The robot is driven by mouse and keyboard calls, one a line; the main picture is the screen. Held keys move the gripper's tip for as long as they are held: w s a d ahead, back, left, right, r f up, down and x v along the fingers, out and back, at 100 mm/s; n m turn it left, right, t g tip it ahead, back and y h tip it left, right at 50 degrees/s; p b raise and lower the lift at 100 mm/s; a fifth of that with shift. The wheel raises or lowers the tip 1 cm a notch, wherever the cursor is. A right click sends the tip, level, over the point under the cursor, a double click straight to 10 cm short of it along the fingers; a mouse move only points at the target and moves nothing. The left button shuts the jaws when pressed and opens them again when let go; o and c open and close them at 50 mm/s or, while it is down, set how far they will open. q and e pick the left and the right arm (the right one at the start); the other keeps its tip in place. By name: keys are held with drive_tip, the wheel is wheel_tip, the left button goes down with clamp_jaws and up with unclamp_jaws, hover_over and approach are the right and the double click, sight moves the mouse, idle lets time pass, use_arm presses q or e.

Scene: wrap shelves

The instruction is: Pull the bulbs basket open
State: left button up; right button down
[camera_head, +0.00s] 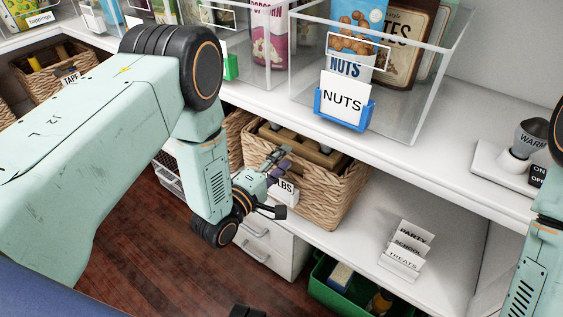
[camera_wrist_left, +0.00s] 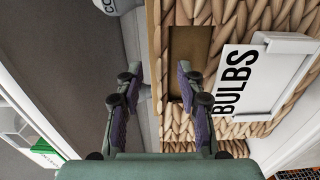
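The bulbs basket (camera_head: 326,197) is a woven tan basket on the lower shelf, under the nuts bin. Its white label is partly covered by my left gripper (camera_head: 277,181) in the head view; the wrist view shows the whole word on the label (camera_wrist_left: 238,80). My left gripper (camera_wrist_left: 158,74) is open at the basket's front. In the wrist view its fingers stand apart on either side of the basket's rim (camera_wrist_left: 155,35), one by the brown handle opening (camera_wrist_left: 186,48). I cannot tell whether they touch it.
A clear nuts bin (camera_head: 420,105) stands on the shelf above. White drawers (camera_head: 262,247) and a green crate (camera_head: 330,297) are below. Small cards (camera_head: 404,252) stand on the lower shelf to the right. A tape basket (camera_head: 50,85) is at the far left.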

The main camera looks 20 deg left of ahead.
use_arm(q)
drive_tip(key=shift+a, duration=0.1)
clamp_jaws()
idle(0.7)
